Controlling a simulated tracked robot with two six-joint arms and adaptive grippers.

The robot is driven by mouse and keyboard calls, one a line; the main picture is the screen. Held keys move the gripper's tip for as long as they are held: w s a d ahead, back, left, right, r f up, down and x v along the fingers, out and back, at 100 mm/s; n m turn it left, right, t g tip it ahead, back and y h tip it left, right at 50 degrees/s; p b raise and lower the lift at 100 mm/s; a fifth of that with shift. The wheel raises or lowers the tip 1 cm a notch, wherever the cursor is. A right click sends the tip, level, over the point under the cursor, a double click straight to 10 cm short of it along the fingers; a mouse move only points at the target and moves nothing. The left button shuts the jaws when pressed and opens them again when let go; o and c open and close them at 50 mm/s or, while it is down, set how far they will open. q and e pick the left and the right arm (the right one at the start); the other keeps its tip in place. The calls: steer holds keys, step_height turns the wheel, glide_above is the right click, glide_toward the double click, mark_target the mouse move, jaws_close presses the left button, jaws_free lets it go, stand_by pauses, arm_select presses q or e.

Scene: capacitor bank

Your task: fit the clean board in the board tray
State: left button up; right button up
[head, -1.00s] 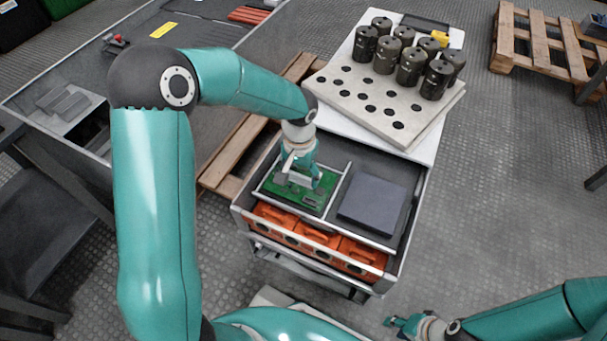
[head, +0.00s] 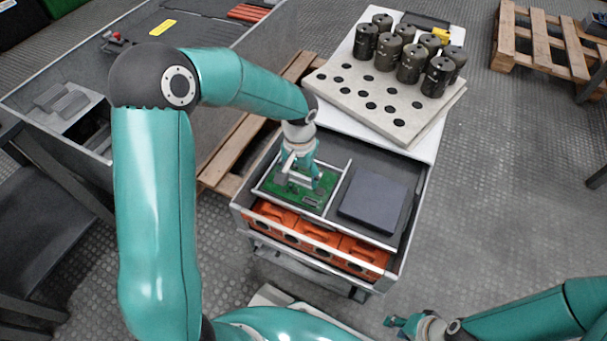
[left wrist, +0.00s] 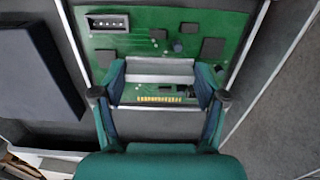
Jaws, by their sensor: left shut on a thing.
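The green board (head: 312,201) lies within the light-rimmed board tray (head: 341,184) at the left of the open drawer. It looks roughly level, but I cannot tell if it rests on the tray floor. My left gripper (head: 303,182) is over it, pointing down, shut on the grey grip bar of the board.
A dark flat box (head: 373,201) lies in the drawer right of the tray. Orange units (head: 317,236) sit in the level below. Behind, several dark cylinders (head: 411,62) stand on a pale holed plate (head: 365,97). A wooden pallet (head: 235,150) lies left of the cart.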

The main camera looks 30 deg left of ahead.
stand_by(0.8)
arm_select(q)
steer(key=o, duration=1.3)
steer(key=shift+f, duration=0.1)
